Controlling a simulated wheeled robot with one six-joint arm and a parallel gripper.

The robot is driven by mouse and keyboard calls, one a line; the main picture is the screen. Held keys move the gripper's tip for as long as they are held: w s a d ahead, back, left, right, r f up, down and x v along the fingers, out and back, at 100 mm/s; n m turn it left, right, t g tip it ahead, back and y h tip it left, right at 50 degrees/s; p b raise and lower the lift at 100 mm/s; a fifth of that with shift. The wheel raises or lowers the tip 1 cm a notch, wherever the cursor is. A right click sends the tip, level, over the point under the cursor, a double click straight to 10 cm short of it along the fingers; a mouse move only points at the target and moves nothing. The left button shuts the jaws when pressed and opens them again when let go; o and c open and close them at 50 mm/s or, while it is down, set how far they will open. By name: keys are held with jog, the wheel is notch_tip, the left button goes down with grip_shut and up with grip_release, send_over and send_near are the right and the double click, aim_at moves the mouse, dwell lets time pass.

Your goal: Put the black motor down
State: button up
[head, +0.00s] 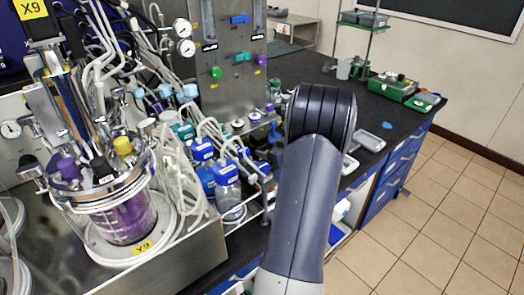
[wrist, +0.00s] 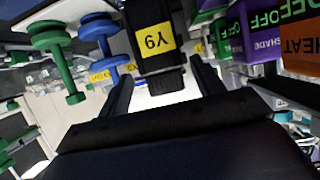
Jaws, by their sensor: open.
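The black motor with a yellow Y9 label (wrist: 150,65) is at the upper middle of the wrist view. My gripper (wrist: 162,78) is open, with one dark finger on each side of the motor's near end. Narrow gaps seem to show beside the motor, and what the motor rests on is hidden. In the head view my arm shows at centre right, and my gripper and this motor cannot be made out. A vessel with purple liquid (head: 125,222) stands at left, on a base with a Y9 label.
Green (wrist: 62,65) and blue (wrist: 100,45) knob-like parts lie left of the motor in the wrist view; purple boxes (wrist: 230,38) lie right. In the head view, blue-capped bottles (head: 228,185) and tubing crowd the bench. A green device (head: 398,88) stands on the black bench further back.

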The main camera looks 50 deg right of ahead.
jog(key=shift+b+v, duration=0.45)
jog(key=shift+v, duration=2.15)
